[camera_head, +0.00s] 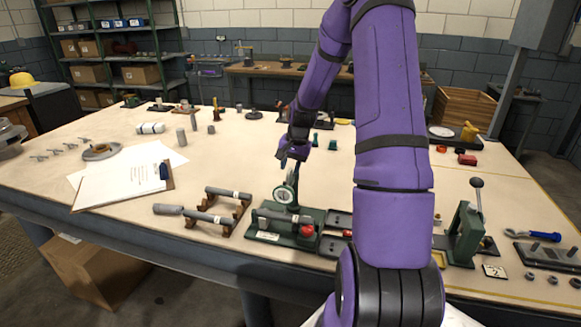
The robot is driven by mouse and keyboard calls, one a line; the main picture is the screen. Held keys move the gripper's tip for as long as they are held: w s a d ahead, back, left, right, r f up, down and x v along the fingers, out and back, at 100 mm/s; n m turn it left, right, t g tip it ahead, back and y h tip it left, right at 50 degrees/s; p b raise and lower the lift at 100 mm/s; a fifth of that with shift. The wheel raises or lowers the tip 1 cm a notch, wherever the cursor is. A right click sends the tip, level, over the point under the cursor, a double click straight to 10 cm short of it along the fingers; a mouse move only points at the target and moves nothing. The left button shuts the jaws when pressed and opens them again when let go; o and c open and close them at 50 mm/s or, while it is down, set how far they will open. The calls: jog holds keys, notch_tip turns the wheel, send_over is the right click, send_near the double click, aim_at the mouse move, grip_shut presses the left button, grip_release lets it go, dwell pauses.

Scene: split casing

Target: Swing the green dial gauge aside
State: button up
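The green dial gauge (284,194) has a round pale face and stands upright at the back of a green fixture base (265,237) near the table's front edge. A grey cylinder lies across that fixture, with a red knob (307,231) at its right end. My gripper (284,160) is dark and points down just above the gauge. Whether its fingers touch the gauge or its stand, and whether they are open, is too small to tell. My purple arm hides the area to the right of the fixture.
Grey rods on a brown rack (223,212) stand left of the fixture. A clipboard (122,188) lies further left. A green press with a lever (466,230) stands at the right. Small cylinders (182,137) stand behind. The table between clipboard and gripper is mostly clear.

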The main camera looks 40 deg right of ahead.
jog(key=shift+f, duration=0.25)
grip_shut()
